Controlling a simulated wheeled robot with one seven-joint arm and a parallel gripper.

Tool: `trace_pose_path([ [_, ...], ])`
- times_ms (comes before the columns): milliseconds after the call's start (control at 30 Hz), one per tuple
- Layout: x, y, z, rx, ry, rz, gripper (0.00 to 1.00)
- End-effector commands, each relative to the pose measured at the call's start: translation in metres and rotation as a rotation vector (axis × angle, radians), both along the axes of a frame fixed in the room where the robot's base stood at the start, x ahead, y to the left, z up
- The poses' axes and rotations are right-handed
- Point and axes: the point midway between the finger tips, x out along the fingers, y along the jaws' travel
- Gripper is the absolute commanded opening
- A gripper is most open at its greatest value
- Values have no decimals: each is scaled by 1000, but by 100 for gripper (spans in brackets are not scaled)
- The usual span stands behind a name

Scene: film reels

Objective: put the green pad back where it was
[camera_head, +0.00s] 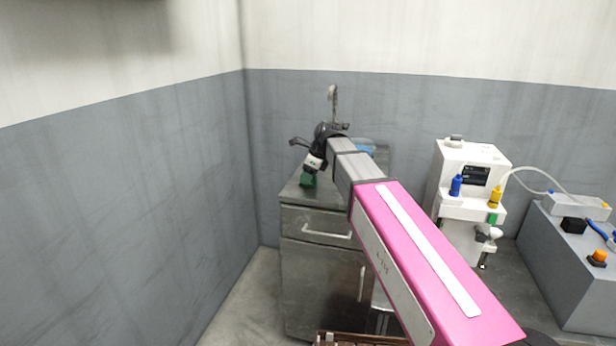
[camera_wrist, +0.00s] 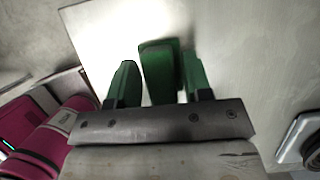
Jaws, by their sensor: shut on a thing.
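The green pad (camera_wrist: 158,70) is between the two green fingers of my gripper (camera_wrist: 160,80) in the wrist view, and my gripper is shut on it. A pale flat surface (camera_wrist: 95,40) lies below the pad. Whether the pad touches it is unclear. In the head view my gripper (camera_head: 309,177) points down over the front left of a grey metal cabinet's top (camera_head: 293,193). The green there is too small to tell pad from fingers. My arm hides much of the cabinet top.
A curved metal tap (camera_head: 333,98) and a blue item (camera_head: 366,149) are at the cabinet's back. A white machine (camera_head: 456,157) with blue and yellow fittings stands to the right, beside a grey box (camera_head: 565,265). Walls close off the left and back.

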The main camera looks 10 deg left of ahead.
Motion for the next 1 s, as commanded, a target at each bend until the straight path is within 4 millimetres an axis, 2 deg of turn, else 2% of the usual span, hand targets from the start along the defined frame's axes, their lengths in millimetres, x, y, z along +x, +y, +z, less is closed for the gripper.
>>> trace_pose_path([
  [133,0,0,-3,0,0,0,20],
  [167,0,0,-2,0,0,0,52],
  [200,0,0,-2,0,0,0,65],
  [233,0,0,-2,0,0,0,71],
  [533,0,0,-1,0,0,0,71],
  [667,0,-2,6,1,-1,0,71],
  [1000,-3,-24,59,1,-2,-1,71],
])
